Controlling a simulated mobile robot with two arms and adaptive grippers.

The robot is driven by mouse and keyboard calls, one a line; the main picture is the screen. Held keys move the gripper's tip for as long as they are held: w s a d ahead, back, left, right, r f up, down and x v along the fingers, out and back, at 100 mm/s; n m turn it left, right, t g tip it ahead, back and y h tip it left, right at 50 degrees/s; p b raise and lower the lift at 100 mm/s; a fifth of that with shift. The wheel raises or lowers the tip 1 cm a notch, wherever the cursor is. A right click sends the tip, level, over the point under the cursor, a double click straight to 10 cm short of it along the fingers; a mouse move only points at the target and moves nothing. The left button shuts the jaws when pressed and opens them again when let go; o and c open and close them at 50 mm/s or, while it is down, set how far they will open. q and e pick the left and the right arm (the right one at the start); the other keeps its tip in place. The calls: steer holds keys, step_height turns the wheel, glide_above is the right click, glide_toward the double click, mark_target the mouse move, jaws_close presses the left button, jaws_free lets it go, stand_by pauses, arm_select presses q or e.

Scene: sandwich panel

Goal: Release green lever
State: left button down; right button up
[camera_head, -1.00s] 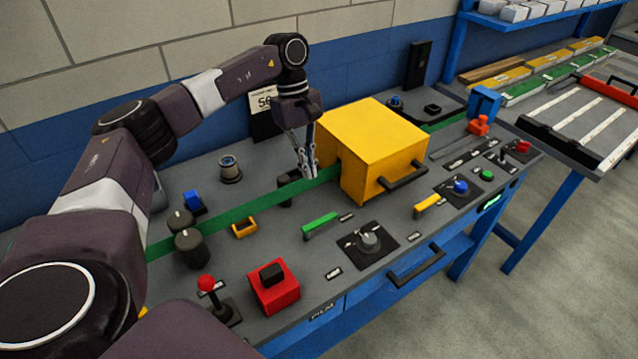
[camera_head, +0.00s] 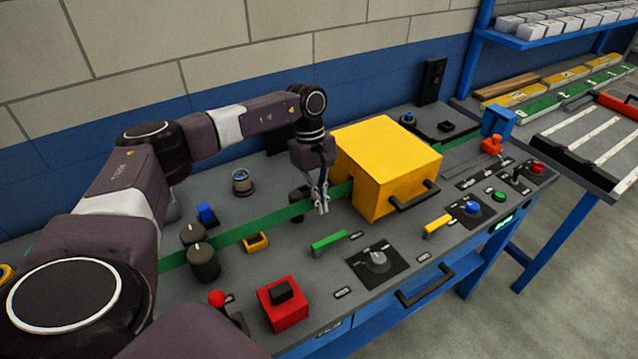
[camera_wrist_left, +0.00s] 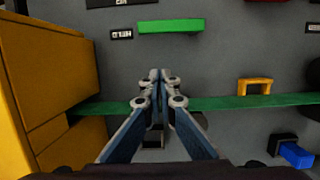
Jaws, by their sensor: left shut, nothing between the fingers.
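The green lever (camera_head: 329,242) is a flat green bar on the grey panel, in front of the yellow box (camera_head: 386,170). It also shows at the top of the left wrist view (camera_wrist_left: 171,26). My left gripper (camera_head: 322,207) points down just behind the lever, over the green strip (camera_head: 276,223) and beside the yellow box. In the left wrist view its fingertips (camera_wrist_left: 158,73) are together and empty, apart from the lever. My right gripper does not show.
A grey knob (camera_head: 377,259), a yellow lever (camera_head: 437,227) and a red block with a black top (camera_head: 283,311) sit near the panel's front. A yellow bracket (camera_head: 257,242) and dark rollers (camera_head: 204,262) stand to the left. The bare panel between strip and lever is clear.

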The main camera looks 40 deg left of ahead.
mark_target(329, 244)
arm_select(q)
steer(key=shift+p+x, duration=0.3)
steer(key=shift+x, duration=0.7)
steer(key=d+p, duration=0.1)
steer(key=s+d+p, duration=0.1)
steer(key=shift+d+f, duration=0.2)
steer(key=shift+d, duration=0.2)
steer(key=shift+s+d, duration=0.2)
steer(key=shift+d, duration=0.1)
steer(key=shift+s+d, duration=0.1)
steer(key=shift+d, duration=0.1)
steer(key=shift+f, duration=0.15)
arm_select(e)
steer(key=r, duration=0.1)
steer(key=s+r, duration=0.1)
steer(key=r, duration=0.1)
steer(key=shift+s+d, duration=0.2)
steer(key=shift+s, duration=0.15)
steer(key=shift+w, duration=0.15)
